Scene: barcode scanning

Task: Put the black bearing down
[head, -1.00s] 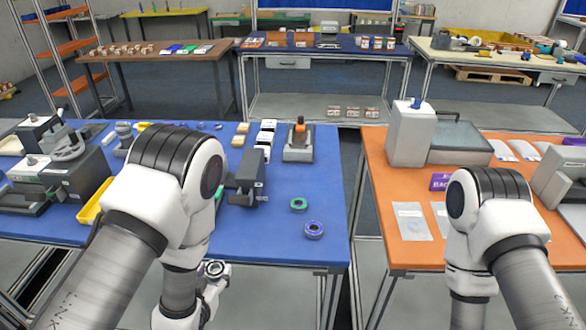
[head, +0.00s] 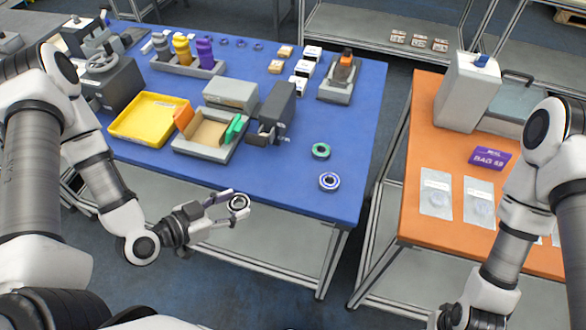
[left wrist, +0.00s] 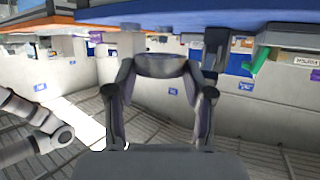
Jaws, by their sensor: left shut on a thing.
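My left gripper (head: 226,209) is shut on the black bearing (head: 238,202), a dark ring with a pale metal inner part. It is held in front of the blue table's near edge, over the gap at the floor side. In the left wrist view the gripper's two fingers (left wrist: 160,100) reach up on both sides of the dark bearing (left wrist: 160,65), seen edge-on. My right gripper (head: 450,318) is only partly in view at the bottom edge, so its jaws cannot be made out.
On the blue table (head: 285,170) lie a green-ringed bearing (head: 320,151) and a blue-ringed bearing (head: 329,181). A yellow tray (head: 150,118), an open box (head: 208,132) and a dark scanner stand (head: 275,112) stand behind. An orange table (head: 425,150) stands right.

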